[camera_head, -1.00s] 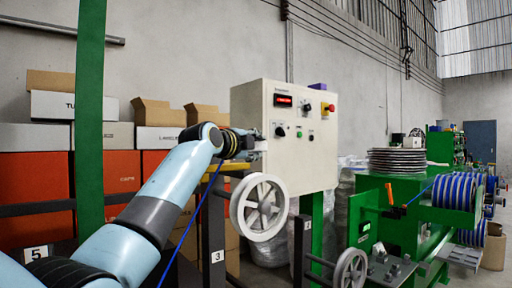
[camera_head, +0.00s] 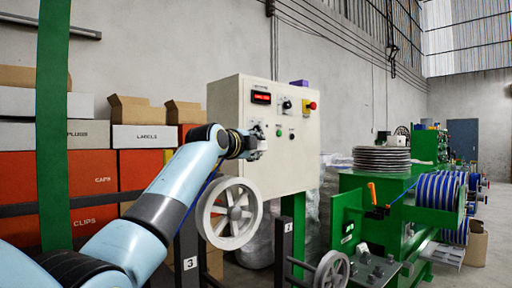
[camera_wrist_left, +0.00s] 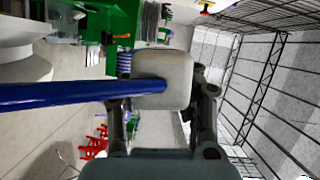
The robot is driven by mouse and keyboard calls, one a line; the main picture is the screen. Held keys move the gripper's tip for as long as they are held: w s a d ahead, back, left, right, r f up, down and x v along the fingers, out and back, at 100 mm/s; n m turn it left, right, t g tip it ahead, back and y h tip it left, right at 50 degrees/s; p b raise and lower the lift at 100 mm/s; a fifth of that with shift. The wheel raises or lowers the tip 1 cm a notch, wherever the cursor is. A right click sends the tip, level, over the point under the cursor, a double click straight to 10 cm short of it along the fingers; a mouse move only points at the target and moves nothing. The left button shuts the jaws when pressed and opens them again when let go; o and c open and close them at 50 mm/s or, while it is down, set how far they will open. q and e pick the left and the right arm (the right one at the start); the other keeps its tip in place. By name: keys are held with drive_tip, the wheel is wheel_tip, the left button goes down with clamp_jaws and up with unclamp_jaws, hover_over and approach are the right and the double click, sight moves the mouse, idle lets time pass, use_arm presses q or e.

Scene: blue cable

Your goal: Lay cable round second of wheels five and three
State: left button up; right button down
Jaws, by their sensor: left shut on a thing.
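My left gripper (camera_head: 258,146) is shut on the blue cable, in front of the control box and above the larger pale spoked wheel (camera_head: 229,213). The left wrist view shows the cable (camera_wrist_left: 75,94) running from the left edge to the pale finger pad of the gripper (camera_wrist_left: 166,84). A plate marked 3 (camera_head: 190,263) is on a dark post left of this wheel. A smaller grey wheel (camera_head: 332,270) is at lower right. No wheel five plate shows. My right gripper is not in view.
The control box (camera_head: 292,140) stands close behind the gripper. A green machine (camera_head: 385,215) with blue-wound reels (camera_head: 438,190) is to the right. A green post (camera_head: 53,120) and stacked boxes (camera_head: 140,137) are at the left.

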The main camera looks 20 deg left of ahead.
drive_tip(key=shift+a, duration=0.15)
